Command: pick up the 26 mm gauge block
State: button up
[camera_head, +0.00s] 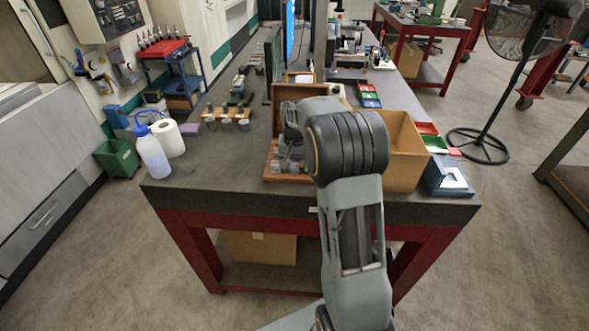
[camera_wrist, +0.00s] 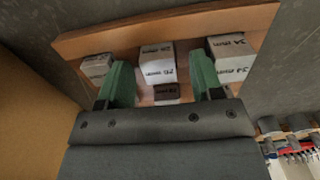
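The gauge block marked 26 mm (camera_wrist: 157,62) is a pale block standing in the wooden case in the wrist view. My gripper (camera_wrist: 161,72) is open, with one green finger on each side of this block and a visible gap to it on both sides. I cannot tell how far the fingers reach down beside it. In the head view the wooden case (camera_head: 270,172) has its lid up, and my arm hides much of it and my gripper's fingertips.
In the wrist view, a 34 mm block (camera_wrist: 231,60) stands right of my fingers. A block with an unclear label (camera_wrist: 95,66) stands left, and a small dark block (camera_wrist: 166,92) is nearer. In the head view, a cardboard box (camera_head: 406,150) stands right of my arm.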

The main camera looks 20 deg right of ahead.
jog(key=c, duration=1)
jog(key=shift+r, duration=0.1)
jog(key=shift+c, duration=0.2)
